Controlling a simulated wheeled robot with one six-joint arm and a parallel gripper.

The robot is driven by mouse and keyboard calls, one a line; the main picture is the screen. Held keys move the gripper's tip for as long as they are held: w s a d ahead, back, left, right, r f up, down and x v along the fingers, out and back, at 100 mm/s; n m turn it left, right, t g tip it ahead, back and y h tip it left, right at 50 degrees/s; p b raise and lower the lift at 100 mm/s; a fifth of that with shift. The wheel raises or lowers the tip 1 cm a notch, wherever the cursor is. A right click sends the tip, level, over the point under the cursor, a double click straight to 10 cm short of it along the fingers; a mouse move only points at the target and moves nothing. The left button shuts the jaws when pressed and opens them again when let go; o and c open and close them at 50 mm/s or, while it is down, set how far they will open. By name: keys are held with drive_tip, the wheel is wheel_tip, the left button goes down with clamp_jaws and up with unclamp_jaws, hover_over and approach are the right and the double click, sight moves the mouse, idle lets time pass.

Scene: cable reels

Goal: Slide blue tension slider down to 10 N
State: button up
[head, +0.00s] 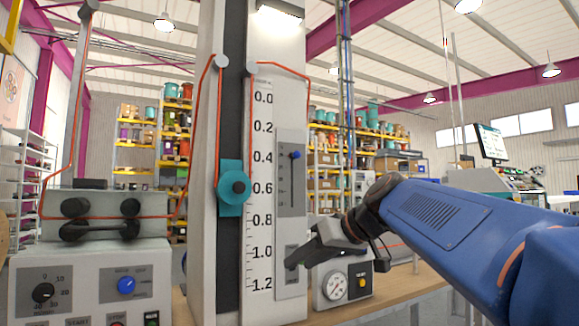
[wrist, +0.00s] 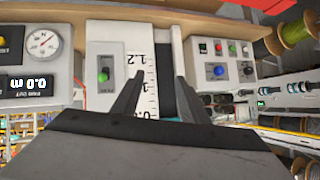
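The blue tension slider (head: 295,155) is a small blue knob near the top of a vertical slot in a grey panel (head: 291,190), right of the printed scale. The slot's own markings are too small to read. My gripper (head: 290,264) is well below the slider, in front of the lower part of the column. In the wrist view, which is upside down, my gripper (wrist: 159,76) has its two fingers apart with nothing between them. The slider cannot be made out in the wrist view.
A small panel with a green switch (wrist: 103,75) is beside my gripper. A teal pulley (head: 231,188) carries an orange cable on the column. A gauge box (head: 333,286) stands to the right, and a control box with a blue knob (head: 126,285) to the left.

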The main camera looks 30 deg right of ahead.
drive_tip(key=w+d+r+n+t, duration=0.1)
drive_tip(key=w+d+r+t, duration=0.1)
drive_tip(key=d+r, duration=0.35)
drive_tip(key=w+d+r+t, duration=0.1)
drive_tip(key=w+d+r, duration=0.1)
drive_tip(key=r, duration=0.7)
drive_tip(key=n+t, duration=0.3)
approach(300, 154)
drive_tip(key=x, duration=0.8)
drive_tip(key=shift+w+a, duration=0.1)
drive_tip(key=shift+w, duration=0.2)
clamp_jaws()
